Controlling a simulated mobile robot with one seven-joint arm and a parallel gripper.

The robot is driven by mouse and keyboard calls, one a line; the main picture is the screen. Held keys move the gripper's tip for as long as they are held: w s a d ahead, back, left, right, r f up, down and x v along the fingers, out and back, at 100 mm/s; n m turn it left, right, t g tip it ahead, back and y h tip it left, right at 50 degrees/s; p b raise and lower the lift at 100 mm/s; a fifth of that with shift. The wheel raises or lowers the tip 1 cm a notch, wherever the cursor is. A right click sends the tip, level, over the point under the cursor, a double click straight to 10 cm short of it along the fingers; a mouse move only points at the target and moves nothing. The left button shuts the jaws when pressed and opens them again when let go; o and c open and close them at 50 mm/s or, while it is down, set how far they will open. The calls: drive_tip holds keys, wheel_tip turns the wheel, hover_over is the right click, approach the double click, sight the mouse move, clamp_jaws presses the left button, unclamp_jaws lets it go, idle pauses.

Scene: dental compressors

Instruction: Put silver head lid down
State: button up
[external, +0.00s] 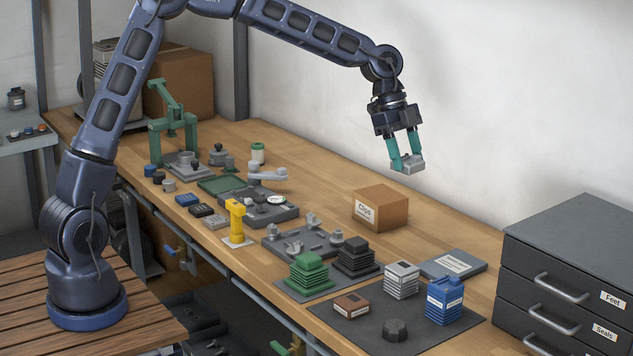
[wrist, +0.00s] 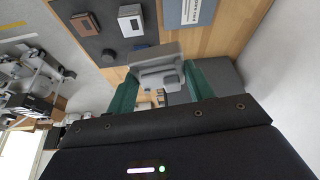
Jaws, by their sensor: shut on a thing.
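My gripper (external: 406,157) is raised high above the back of the workbench, above and to the right of the cardboard box in the picture. Its two teal fingers are shut on a small light-grey metal part, which appears to be the silver head lid (external: 411,166). In the wrist view the lid (wrist: 156,64) sits between the fingertips, with a stepped, recessed face showing. The lid touches nothing but the fingers. A silver finned block (external: 401,280) stands on the dark mat (external: 459,326) at the front right of the bench.
A cardboard box labelled Clips (external: 380,208) stands below my gripper. Green (external: 309,272), black (external: 356,257) and blue (external: 444,300) finned blocks stand nearby. A grey tray (external: 275,243) holds small parts. A drawer cabinet (external: 570,265) is at right. Bare wood shows behind the box.

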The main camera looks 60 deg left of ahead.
drive_tip(key=w+a+f+n, duration=0.1)
drive_tip(key=w+a, duration=0.3)
drive_tip(key=a, duration=0.3)
drive_tip(key=w+a+f+n+t, duration=0.1)
drive_tip(key=w+a, duration=0.2)
drive_tip(key=a, duration=0.4)
drive_tip(key=w+a+n, duration=0.2)
drive_tip(key=w+a, duration=0.2)
drive_tip(key=a, duration=0.2)
drive_tip(key=n+t+y, duration=0.1)
drive_tip(key=n+t, duration=0.1)
drive_tip(key=n, duration=0.1)
hover_over(344, 196)
drive_tip(key=s+a, duration=0.1)
wheel_tip(344, 196, down, 4)
wheel_tip(344, 196, down, 20)
drive_tip(key=shift+r, duration=0.1)
drive_tip(key=o, duration=1)
drive_tip(key=shift+o, duration=0.2)
drive_tip(key=v, duration=1.2)
drive_tip(key=shift+d+r, duration=0.25)
